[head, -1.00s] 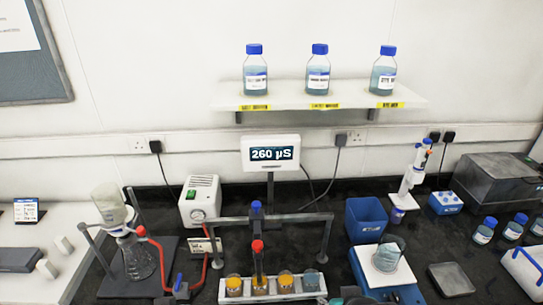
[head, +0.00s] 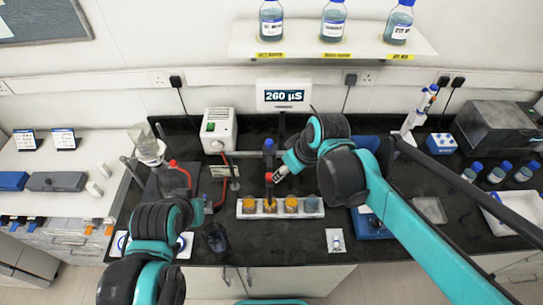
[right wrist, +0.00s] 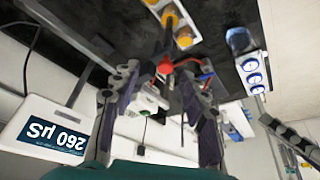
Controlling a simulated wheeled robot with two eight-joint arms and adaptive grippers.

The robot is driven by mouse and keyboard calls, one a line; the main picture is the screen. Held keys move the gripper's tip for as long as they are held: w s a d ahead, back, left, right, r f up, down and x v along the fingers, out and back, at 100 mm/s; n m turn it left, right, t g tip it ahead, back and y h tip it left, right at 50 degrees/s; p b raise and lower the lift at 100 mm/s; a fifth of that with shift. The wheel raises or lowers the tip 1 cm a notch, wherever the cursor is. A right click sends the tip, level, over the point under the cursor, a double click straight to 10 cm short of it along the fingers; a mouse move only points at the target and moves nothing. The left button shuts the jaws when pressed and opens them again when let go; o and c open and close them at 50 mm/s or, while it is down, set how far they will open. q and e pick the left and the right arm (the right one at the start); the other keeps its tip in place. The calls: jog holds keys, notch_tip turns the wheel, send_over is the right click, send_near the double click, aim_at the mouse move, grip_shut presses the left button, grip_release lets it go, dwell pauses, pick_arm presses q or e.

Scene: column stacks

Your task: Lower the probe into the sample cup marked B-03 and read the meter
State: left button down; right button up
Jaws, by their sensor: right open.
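The meter (head: 284,97) stands at the back and reads 260 µS; it shows upside down in the right wrist view (right wrist: 55,135). A white rack (head: 280,214) holds a row of sample cups, three amber and a greyish one at the right end. Their marks are too small to read. The red-topped probe (head: 269,178) stands upright over the rack, by the second cup from the left. My right gripper (head: 283,172) is just right of the probe. In the right wrist view its open fingers (right wrist: 152,95) have the red top (right wrist: 165,67) between and beyond them. My left gripper cannot be made out.
A blue-capped post (head: 268,143) stands behind the probe. A pump box (head: 219,130) and a flask stand (head: 150,150) are at left. A small white packet (head: 336,241) lies in front.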

aim_at(270, 176)
jog(key=shift+n, duration=0.5)
jog(key=w+a+f, duration=0.1)
jog(key=f, duration=0.1)
jog(key=w+a+f, duration=0.1)
jog(key=f, duration=0.1)
jog(key=w+a+f+b, duration=0.1)
jog(key=a+f, duration=0.1)
jog(key=shift+f, duration=0.1)
pick_arm(q)
jog(key=shift+s, duration=0.1)
pick_arm(e)
grip_shut()
